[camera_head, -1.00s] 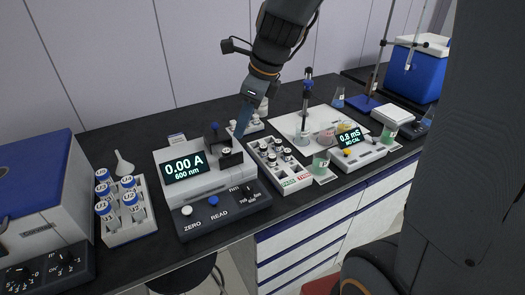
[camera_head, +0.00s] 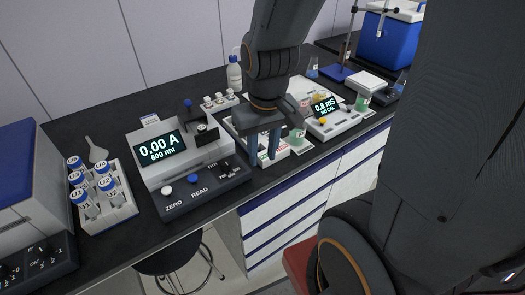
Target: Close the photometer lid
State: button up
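The photometer (camera_head: 185,172) stands on the dark bench at left of centre, its screen reading 0.00 A, 600 nm. A small dark upright part with a blue knob, apparently its lid (camera_head: 190,115), stands raised behind the sample well (camera_head: 204,131). Something round and pale-topped shows at the well; I cannot tell whether it is a cuvette.
A conductivity meter (camera_head: 335,122) and beakers stand to the right. A white bottle (camera_head: 234,73) stands behind.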

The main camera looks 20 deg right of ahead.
aim_at(191, 113)
jog(key=k, duration=1.2)
jog(key=u, duration=0.6)
jog(key=i, duration=1.35)
jog(key=z, duration=0.6)
